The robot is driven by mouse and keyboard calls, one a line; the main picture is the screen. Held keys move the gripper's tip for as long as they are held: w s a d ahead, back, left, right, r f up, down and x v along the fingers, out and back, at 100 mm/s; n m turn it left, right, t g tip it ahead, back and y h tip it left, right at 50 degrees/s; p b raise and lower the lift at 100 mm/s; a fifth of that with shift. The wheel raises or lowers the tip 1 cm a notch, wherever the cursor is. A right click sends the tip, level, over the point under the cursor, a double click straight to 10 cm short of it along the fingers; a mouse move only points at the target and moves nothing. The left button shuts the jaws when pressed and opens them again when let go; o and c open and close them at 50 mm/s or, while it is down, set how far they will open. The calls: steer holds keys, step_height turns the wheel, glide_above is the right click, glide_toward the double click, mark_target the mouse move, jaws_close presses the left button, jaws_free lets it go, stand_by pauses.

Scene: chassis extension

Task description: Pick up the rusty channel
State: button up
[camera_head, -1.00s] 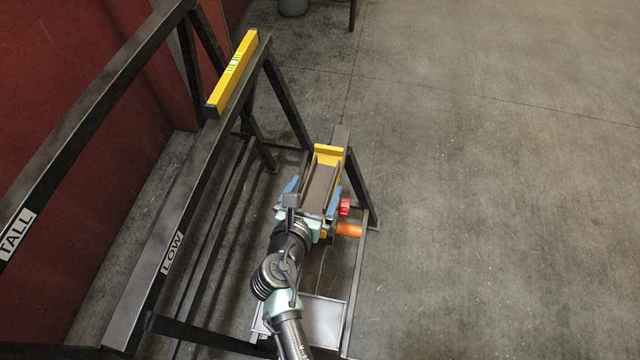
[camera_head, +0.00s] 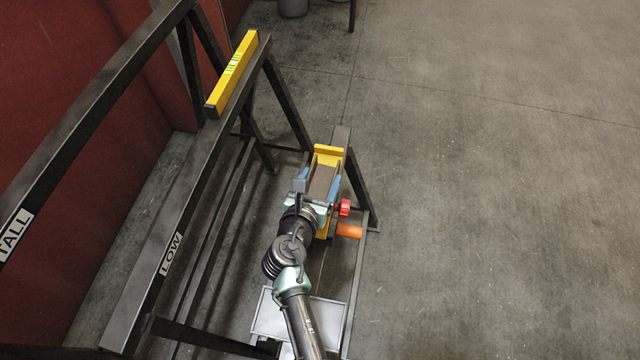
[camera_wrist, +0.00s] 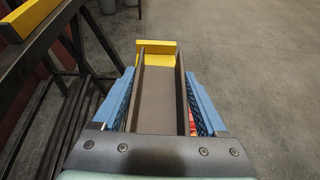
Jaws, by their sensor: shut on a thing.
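The rusty channel (camera_head: 321,180) is a brown U-shaped piece lying lengthwise over a yellow holder (camera_head: 327,150). In the wrist view the channel (camera_wrist: 158,98) runs away from me between my blue fingers, with its two side walls standing up. My gripper (camera_head: 318,180) is shut on the channel, one finger along each outer side. In the wrist view the gripper (camera_wrist: 160,100) has its fingers against or very close to the walls. The near end of the channel is hidden by my gripper body. I cannot tell whether the channel touches the yellow holder beneath.
A black rail marked LOW (camera_head: 190,205) stands left, carrying a yellow level (camera_head: 232,75). A higher rail marked TALL (camera_head: 75,130) is farther left. A red knob (camera_head: 344,207) and orange handle (camera_head: 349,231) sit right of my gripper. Open floor (camera_head: 500,200) lies right.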

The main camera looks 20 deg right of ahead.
jaws_close()
steer(key=shift+r, duration=0.15)
